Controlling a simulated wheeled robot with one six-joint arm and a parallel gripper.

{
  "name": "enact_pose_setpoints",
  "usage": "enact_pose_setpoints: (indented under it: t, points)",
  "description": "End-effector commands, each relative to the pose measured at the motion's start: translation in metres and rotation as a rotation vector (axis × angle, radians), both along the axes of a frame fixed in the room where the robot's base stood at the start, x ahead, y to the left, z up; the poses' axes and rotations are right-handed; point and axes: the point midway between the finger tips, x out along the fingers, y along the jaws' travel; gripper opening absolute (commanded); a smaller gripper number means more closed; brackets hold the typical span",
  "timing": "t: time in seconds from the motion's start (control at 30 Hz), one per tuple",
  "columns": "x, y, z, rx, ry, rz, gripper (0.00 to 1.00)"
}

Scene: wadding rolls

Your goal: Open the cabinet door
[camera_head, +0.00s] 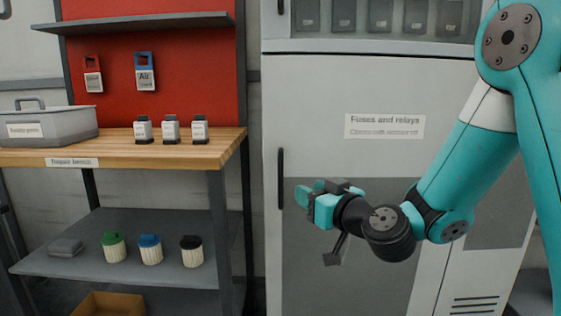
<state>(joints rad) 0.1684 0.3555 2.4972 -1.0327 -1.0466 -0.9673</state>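The grey cabinet door (325,95) bears the label "Fuses and relays" (384,126) and has a darker lower area. It appears closed. Its black vertical handle (280,178) is near the door's left edge. My teal and black gripper (307,196) is in front of the door, just right of the handle's lower part, and points left. It appears apart from the handle. Nothing is visible in it. The gap between its fingers cannot be made out. My arm hides part of the door's right side.
A wooden workbench (100,156) stands left, with a grey lidded box (45,128) and several small labelled items on it. Its lower shelf (90,231) holds several capped containers. A cardboard box (108,304) is below. A windowed compartment (380,17) is above the door.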

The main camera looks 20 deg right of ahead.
Motion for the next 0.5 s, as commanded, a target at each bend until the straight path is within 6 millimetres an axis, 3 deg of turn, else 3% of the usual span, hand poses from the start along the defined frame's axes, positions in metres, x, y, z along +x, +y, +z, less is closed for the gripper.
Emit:
enact_pose_setpoints:
  t: [0.5]
  points:
    - [0.075,0.021,0.007,0.0,0.003,0.0,0.39]
